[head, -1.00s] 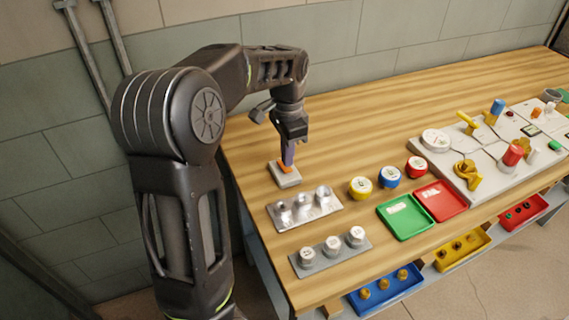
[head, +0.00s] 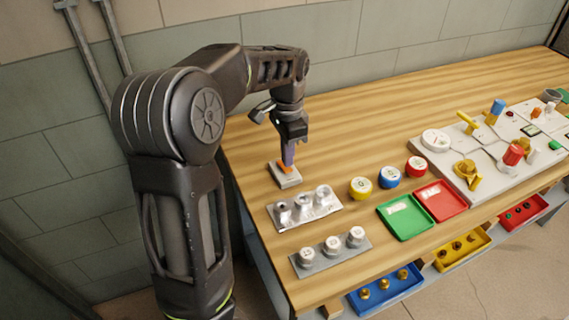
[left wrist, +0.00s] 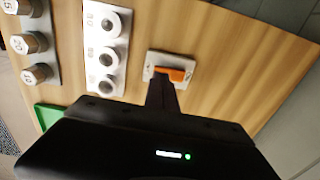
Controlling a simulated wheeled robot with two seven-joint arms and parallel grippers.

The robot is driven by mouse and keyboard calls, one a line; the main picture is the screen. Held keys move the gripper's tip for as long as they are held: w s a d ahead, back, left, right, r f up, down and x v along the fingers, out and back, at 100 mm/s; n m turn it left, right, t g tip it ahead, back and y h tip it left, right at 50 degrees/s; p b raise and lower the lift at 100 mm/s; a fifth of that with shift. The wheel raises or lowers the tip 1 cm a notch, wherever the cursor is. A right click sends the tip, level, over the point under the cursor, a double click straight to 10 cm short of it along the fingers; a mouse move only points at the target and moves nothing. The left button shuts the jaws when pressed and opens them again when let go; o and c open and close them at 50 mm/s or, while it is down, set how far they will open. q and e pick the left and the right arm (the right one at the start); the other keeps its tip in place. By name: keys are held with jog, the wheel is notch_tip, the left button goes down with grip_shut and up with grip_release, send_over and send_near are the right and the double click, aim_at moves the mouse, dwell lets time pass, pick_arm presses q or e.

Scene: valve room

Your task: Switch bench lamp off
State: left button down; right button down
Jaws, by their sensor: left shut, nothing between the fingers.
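The bench switch is a small pale box (head: 285,179) with an orange rocker (left wrist: 176,74) on top, near the left end of the wooden bench. My left gripper (head: 288,158) is shut and empty. It points down with its fingertips at the orange rocker, seemingly touching it. In the left wrist view the dark fingers (left wrist: 162,92) reach the rocker's near edge and hide part of the box. I cannot tell which way the rocker is tipped. No lamp is visible in either view. My right gripper is not in view.
In front of the switch are a metal block with holes (head: 304,208) and a plate with several knobs (head: 330,254). Yellow, blue and red round pieces (head: 389,176), green (head: 406,219) and red (head: 441,201) trays and a valve panel (head: 480,165) stand to the right. The back of the bench is clear.

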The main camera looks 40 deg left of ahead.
pick_arm(q)
jog(key=shift+f+b, duration=0.7)
jog(key=shift+f, duration=0.3)
dwell(0.5)
notch_tip(320, 180, up, 7)
jog(key=p, duration=0.6)
dwell(0.7)
